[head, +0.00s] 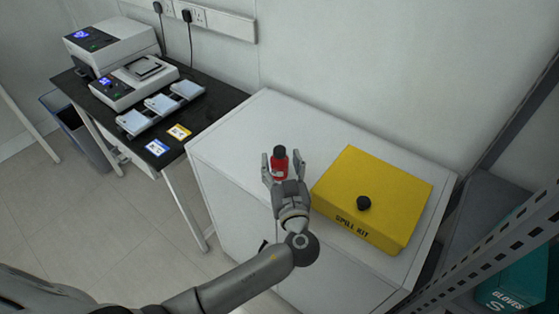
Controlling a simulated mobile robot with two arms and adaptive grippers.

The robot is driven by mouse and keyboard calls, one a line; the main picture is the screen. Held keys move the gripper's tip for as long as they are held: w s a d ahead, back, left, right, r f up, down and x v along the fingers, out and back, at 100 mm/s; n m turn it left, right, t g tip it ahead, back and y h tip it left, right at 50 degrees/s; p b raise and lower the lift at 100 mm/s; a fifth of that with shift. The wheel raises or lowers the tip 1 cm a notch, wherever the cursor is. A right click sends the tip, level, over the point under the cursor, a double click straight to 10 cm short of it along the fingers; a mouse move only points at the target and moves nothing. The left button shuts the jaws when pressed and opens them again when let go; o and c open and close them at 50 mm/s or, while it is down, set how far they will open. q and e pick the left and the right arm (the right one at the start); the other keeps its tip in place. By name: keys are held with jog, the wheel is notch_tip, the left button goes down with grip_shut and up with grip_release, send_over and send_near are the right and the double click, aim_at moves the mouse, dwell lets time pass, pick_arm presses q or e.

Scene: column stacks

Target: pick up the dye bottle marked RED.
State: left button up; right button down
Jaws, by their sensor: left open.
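A small red bottle with a black cap (280,163) stands upright on the white cabinet top (260,115). Any writing on its label is too small to read. My left gripper (280,172) is open, with one finger on each side of the bottle. I cannot tell whether the fingers touch it. The bottle's lower part is partly hidden by the gripper. My right gripper is not in view.
A yellow spill kit box (375,190) with a black knob sits close to the right of the gripper. A black table (210,108) with lab instruments stands at the left. A metal shelf (490,240) with a teal glove box (520,280) is at the right.

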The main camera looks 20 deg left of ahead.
aim_at(281, 154)
pick_arm(q)
jog(key=p+x, duration=0.1)
jog(key=x, duration=0.1)
jog(key=p+x, duration=0.1)
jog(key=x, duration=0.1)
jog(key=shift+d+r, duration=0.15)
jog(key=shift+r, duration=0.05)
jog(key=shift+w+f+p, duration=0.15)
jog(key=shift+w+p, duration=0.15)
jog(key=shift+w, duration=0.2)
jog(key=shift+c, duration=0.4)
jog(key=shift+s, duration=0.1)
grip_shut()
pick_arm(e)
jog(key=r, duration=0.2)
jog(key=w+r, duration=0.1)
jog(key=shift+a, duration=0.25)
